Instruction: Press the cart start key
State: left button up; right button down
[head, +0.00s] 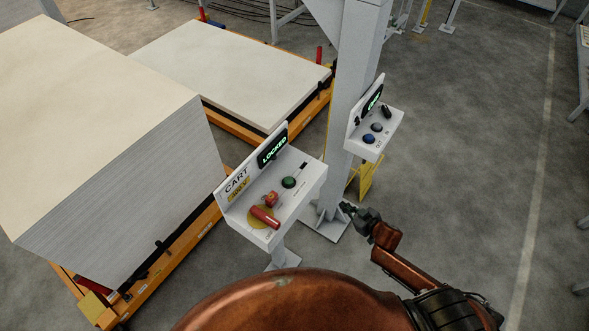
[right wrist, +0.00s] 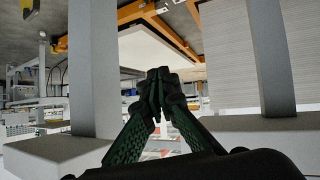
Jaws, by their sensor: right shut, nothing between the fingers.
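The cart control box (head: 238,206) is a white sloped console on a post, labelled CART, with a small screen (head: 272,147) reading LOCKED. On its face are a green round button (head: 289,182), a small red part (head: 271,198) and a red cylindrical handle (head: 265,217) over a yellow disc. My right gripper (head: 346,208) is to the right of this box, apart from it, near the foot of the grey column. In the right wrist view its fingers (right wrist: 158,80) are closed together with nothing between them. My left gripper is not in view.
A second white box (head: 376,150) with a blue and a dark button is fixed to the grey column (head: 352,75). Tall stacked sheets (head: 110,150) stand on an orange cart at left, with a lower stack (head: 235,65) behind.

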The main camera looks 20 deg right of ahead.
aim_at(289, 181)
pick_arm(q)
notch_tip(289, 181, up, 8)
jog(key=p, duration=0.6)
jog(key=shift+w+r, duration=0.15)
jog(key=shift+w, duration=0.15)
pick_arm(e)
jog(key=a+r+n+y, duration=0.1)
jog(key=a+r+y, duration=0.1)
jog(key=a+r, duration=0.3)
jog(key=s+a+r+n+y, duration=0.1)
jog(key=a+r, duration=0.4)
jog(key=r, duration=0.9)
jog(key=a+r+n+y, duration=0.1)
jog(key=a+r+y, duration=0.1)
jog(key=a+r, duration=0.3)
notch_tip(289, 181, up, 5)
jog(key=shift+s+f+y, duration=0.1)
jog(key=shift+s+y, duration=0.25)
jog(key=shift+y, duration=0.05)
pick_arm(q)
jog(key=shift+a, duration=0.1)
pick_arm(e)
jog(key=shift+a, duration=0.1)
